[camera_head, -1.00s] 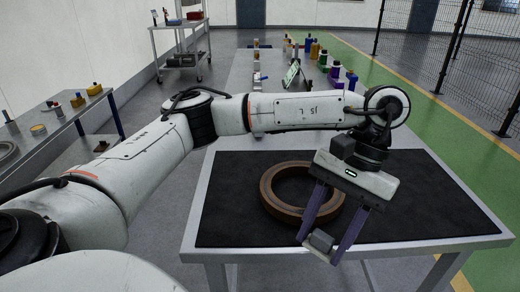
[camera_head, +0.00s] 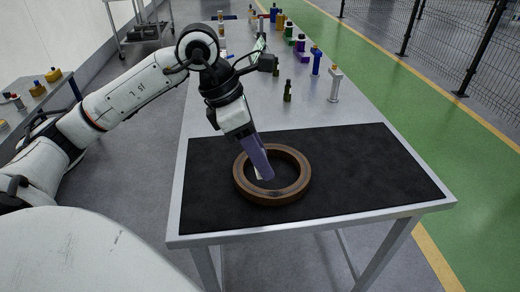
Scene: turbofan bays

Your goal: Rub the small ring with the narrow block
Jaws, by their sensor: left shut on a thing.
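The brown ring (camera_head: 299,184) lies flat on the black mat on the table. My left gripper (camera_head: 262,172) comes down from the upper left, with its purple fingers over the ring's opening. The fingers hide part of the ring's back left and inner wall. The gripper is shut on the narrow block (camera_head: 258,174), of which only a pale sliver shows between the fingers. I cannot tell whether the block touches the ring. My right gripper is out of view.
The black mat (camera_head: 375,170) is bare to the right of the ring. Several bottles and small parts stand on the table behind, including a pale upright fitting (camera_head: 335,86) and a dark green bottle (camera_head: 287,92). A side bench with parts is at left.

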